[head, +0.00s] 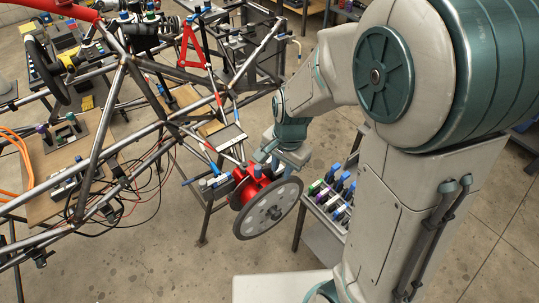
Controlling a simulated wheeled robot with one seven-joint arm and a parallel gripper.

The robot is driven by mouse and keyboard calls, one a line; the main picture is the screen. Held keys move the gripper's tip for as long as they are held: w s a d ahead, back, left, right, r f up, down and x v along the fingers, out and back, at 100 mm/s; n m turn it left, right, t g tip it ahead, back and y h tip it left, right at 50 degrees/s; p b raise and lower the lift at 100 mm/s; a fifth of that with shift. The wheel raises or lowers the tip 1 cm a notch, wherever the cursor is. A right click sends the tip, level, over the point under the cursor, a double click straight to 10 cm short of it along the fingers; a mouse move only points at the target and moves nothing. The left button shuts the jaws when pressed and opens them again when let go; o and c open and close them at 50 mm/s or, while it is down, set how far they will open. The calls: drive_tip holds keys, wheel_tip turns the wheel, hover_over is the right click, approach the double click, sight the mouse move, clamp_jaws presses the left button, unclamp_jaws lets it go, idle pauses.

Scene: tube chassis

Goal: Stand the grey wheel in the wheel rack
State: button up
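The grey wheel (268,212), a disc with small holes and a dark rim, is tilted in the middle of the head view. My gripper (266,158) is just above the red part and wheel, pointing down. Its fingers are small and partly hidden, so I cannot tell if they are open or touch anything. I cannot pick out the wheel rack for sure.
The tube chassis (113,95) fills the left, with loose black and red cables (110,200) hanging from it. A small grey table (325,232) holding several coloured blocks (328,195) stands right of the wheel, partly behind my arm. The floor (150,265) at front left is clear.

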sight(270, 186)
drive_tip(key=a+f+m, duration=0.1)
drive_tip(key=w+a+f+m, duration=0.1)
drive_tip(key=f, duration=0.1)
drive_tip(key=w+a+f+m+p, duration=0.1)
drive_tip(key=f, duration=0.1)
drive_tip(key=shift+g+h, duration=0.3)
drive_tip(key=shift+h, duration=0.1)
wheel_tip(270, 186, down, 9)
drive_tip(key=b, duration=0.7)
drive_tip(key=shift+d+b, duration=0.1)
drive_tip(key=shift+b, duration=0.2)
drive_tip(key=shift+r, duration=0.1)
clamp_jaws()
